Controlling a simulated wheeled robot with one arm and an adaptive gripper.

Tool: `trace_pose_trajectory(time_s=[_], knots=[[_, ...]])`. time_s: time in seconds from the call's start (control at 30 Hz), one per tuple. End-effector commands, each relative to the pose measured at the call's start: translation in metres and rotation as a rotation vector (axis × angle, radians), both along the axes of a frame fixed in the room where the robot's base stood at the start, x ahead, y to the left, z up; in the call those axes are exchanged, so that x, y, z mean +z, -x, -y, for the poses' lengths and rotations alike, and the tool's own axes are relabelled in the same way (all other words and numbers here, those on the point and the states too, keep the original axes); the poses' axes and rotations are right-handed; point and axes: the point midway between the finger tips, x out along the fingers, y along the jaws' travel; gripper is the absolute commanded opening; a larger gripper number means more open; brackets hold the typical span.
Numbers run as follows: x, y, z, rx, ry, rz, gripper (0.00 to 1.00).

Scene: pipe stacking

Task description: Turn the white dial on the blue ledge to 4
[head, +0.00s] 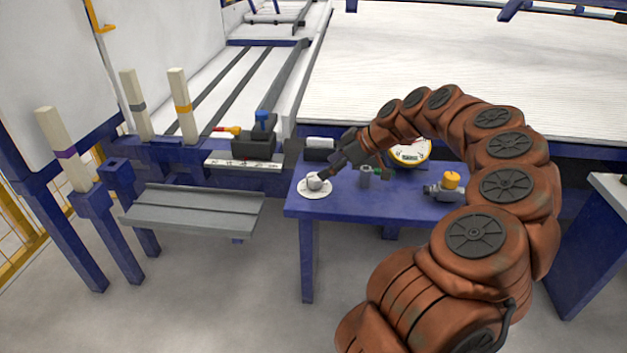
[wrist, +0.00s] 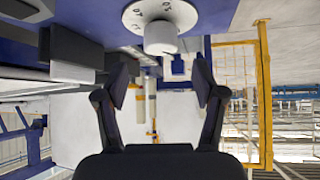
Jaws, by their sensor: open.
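The white dial (head: 315,182) sits at the left end of the blue ledge (head: 340,205). It is a round plate with a raised knob. In the wrist view the dial's knob (wrist: 160,38) is at the top centre, with dark marks on the plate around it; I cannot read its setting surely. My gripper (head: 330,172) is beside the dial, just to its right in the head view. In the wrist view my gripper (wrist: 160,82) has its two fingers spread apart with nothing between them. The knob lies beyond the fingertips, and I cannot tell whether any finger touches it.
A grey cylinder (head: 365,177), a round yellow-rimmed gauge (head: 412,153) and a grey valve with a yellow cap (head: 451,181) stand on the ledge right of the dial. A black box with a blue knob (head: 262,122) is at the left. A grey tray (head: 190,210) stands lower left.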

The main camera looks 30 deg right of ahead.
Motion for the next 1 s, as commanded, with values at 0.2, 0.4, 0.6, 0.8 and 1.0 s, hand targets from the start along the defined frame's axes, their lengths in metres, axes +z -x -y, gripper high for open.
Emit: trace_pose_trajectory(time_s=[0.2, 0.4, 0.6, 0.8, 1.0], knots=[[-0.026, -0.018, -0.014, 0.003, -0.002, -0.004, 0.69], [-0.044, -0.033, -0.024, 0.002, -0.003, -0.004, 0.69], [-0.046, -0.038, -0.026, 0.001, -0.002, -0.001, 0.69], [-0.046, -0.037, -0.026, 0.000, -0.002, -0.002, 0.64], [-0.046, -0.037, -0.026, 0.001, -0.002, -0.001, 0.43]])
